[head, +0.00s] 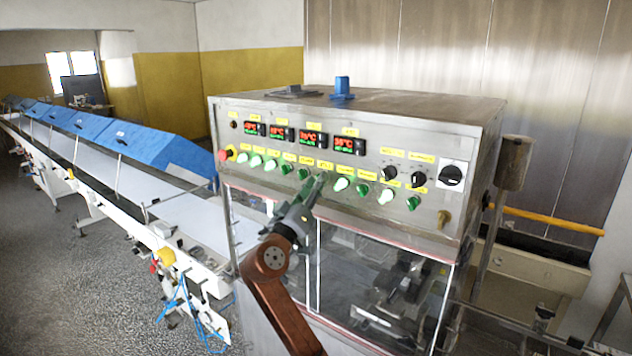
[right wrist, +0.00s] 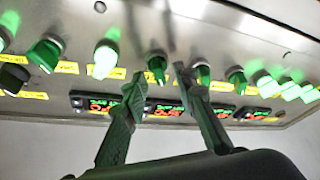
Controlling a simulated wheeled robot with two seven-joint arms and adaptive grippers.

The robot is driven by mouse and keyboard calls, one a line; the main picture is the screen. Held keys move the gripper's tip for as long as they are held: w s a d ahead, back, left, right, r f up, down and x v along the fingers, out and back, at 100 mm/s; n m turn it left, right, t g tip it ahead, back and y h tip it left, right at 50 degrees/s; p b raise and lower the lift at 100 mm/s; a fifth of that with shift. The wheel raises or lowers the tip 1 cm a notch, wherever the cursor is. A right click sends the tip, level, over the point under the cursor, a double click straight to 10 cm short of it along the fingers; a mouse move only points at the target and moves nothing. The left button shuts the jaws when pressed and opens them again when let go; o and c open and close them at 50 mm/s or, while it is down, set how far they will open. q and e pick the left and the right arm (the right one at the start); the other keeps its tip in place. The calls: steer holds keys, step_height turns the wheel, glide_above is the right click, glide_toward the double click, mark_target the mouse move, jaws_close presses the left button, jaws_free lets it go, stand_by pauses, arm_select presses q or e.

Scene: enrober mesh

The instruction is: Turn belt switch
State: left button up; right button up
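The steel control panel (head: 226,135) carries a row of green and white lit switches with yellow labels. The labels are too small to read, so I cannot tell which is the belt switch. My right gripper (head: 314,186) is at the middle of this row and hides part of it. In the right wrist view, which looks upside down, the right gripper (right wrist: 158,78) has its two fingers apart. A green switch (right wrist: 157,66) shows between the fingertips, and contact cannot be made out. My left gripper is not in view.
Several red-and-green displays (head: 312,139) sit above the switches. Black knobs (head: 418,179) are on the right and a red button (head: 223,155) on the left. A long conveyor with blue covers (head: 150,145) runs off left. Clear windows are below the panel.

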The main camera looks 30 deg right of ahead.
steer(key=shift+w+d+r, duration=0.1)
steer(key=shift+w+d, duration=0.05)
steer(key=shift+d, duration=0.1)
steer(key=shift+c, duration=0.7)
jaws_close()
arm_select(q)
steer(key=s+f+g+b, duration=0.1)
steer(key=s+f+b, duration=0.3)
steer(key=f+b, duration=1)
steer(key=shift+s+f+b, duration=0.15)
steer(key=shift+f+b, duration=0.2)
steer(key=shift+b, duration=0.05)
arm_select(e)
steer(key=shift+w+a+m+g+h, duration=0.1)
steer(key=shift+m+g+h, duration=0.45)
steer(key=shift+m+g, duration=1.6)
steer(key=shift+s+m+g+h, duration=0.1)
steer(key=shift+m+g+h, duration=0.45)
steer(key=shift+m, duration=3.1)
steer(key=shift+w+a+m+g+h, duration=0.1)
steer(key=shift+m+g+h, duration=0.85)
steer(key=shift+m, duration=1.95)
steer(key=shift+d+g+y, duration=0.1)
steer(key=shift+g+y, duration=0.25)
steer(key=shift+g, duration=0.2)
